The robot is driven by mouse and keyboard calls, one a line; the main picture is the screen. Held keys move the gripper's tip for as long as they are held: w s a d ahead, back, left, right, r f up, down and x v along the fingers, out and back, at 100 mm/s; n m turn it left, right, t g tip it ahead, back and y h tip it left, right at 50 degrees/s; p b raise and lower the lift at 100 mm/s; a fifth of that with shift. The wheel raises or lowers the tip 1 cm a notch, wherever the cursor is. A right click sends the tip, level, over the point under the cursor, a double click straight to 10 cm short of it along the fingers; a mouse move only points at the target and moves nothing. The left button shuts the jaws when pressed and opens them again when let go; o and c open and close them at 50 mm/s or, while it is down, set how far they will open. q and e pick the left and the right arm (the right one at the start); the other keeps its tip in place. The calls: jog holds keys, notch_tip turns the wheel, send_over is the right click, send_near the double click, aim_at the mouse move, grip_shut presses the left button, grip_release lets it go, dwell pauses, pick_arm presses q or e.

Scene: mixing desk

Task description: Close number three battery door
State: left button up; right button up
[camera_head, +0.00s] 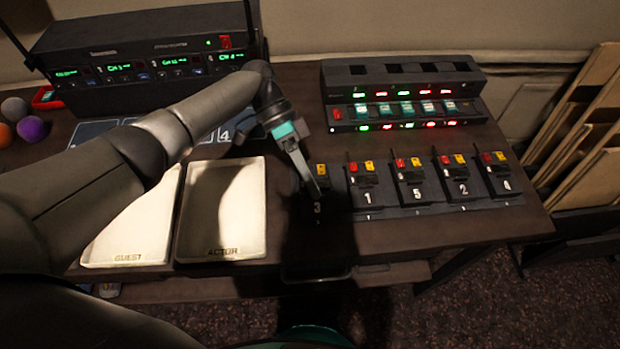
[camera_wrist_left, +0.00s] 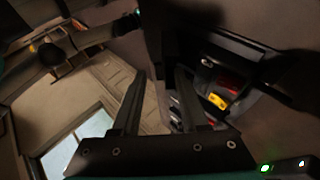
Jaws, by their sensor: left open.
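The number three transmitter (camera_head: 318,209) is the leftmost of the dark packs in the row at the desk's front, marked with a white 3. A yellow part and a red part show on its top. My left gripper (camera_head: 318,190) points down over it, with its fingers covering part of the pack. Whether they touch it, and how its battery door stands, cannot be made out. In the left wrist view the gripper (camera_wrist_left: 158,88) has its fingers apart, with nothing seen held between them. A dark pack with red and yellow parts (camera_wrist_left: 219,100) shows beside the right finger. My right gripper is not in view.
Packs 1 (camera_head: 367,180), 5 (camera_head: 414,178), 2 (camera_head: 460,176) and 4 (camera_head: 503,172) stand to the right. The ACTOR tray (camera_head: 222,254) and GUEST tray (camera_head: 128,258) lie to the left. A battery charger (camera_head: 400,72) stands behind the packs.

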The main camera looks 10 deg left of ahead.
pick_arm(q)
jog(key=b+v, duration=0.2)
jog(key=v, duration=1.3)
jog(key=shift+o, duration=0.3)
jog(key=shift+w+a, duration=0.1)
jog(key=shift+w, duration=0.05)
